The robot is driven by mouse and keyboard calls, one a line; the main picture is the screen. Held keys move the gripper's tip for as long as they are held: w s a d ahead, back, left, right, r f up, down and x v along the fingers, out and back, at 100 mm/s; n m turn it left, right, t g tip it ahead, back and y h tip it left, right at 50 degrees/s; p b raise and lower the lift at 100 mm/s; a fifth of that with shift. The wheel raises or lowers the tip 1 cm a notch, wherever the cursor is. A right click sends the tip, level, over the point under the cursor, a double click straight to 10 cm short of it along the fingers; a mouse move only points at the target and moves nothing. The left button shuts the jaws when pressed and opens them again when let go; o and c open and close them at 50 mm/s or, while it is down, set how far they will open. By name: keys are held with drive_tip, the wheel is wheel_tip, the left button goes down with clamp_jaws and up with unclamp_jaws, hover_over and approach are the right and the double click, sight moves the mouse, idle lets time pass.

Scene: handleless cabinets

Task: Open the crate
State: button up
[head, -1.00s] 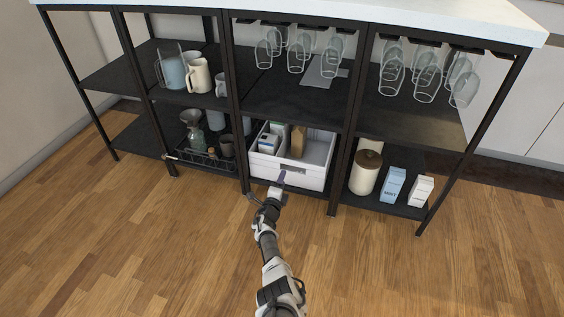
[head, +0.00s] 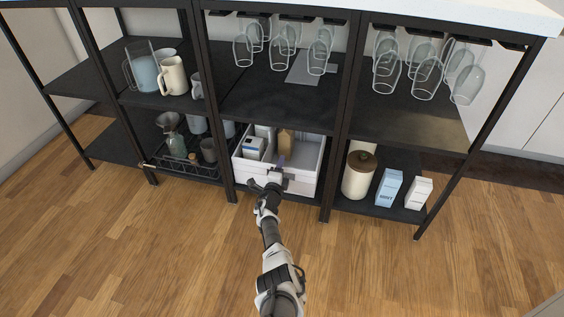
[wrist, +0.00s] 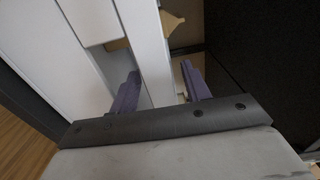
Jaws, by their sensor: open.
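The crate (head: 304,187) is a white open-topped box on the bottom shelf of the middle bay, with several items inside. My gripper (head: 281,165) is at the upper middle of its front wall, with a purple finger showing over the rim. In the wrist view, my two purple fingers (wrist: 160,82) are spread apart. A white strip of the crate's wall (wrist: 149,45) runs between them, and I cannot tell whether either finger touches it. My gripper covers part of the front wall in the head view.
A black wire basket (head: 180,168) stands left of the crate. A lidded jar (head: 358,176) and two cartons (head: 389,188) stand to its right. Dark shelf posts (head: 332,170) flank the crate. The wooden floor (head: 375,265) in front is clear.

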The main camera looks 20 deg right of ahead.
drive_tip(key=shift+w+d, duration=0.4)
drive_tip(key=shift+w, duration=0.1)
drive_tip(key=shift+c, duration=0.2)
clamp_jaws()
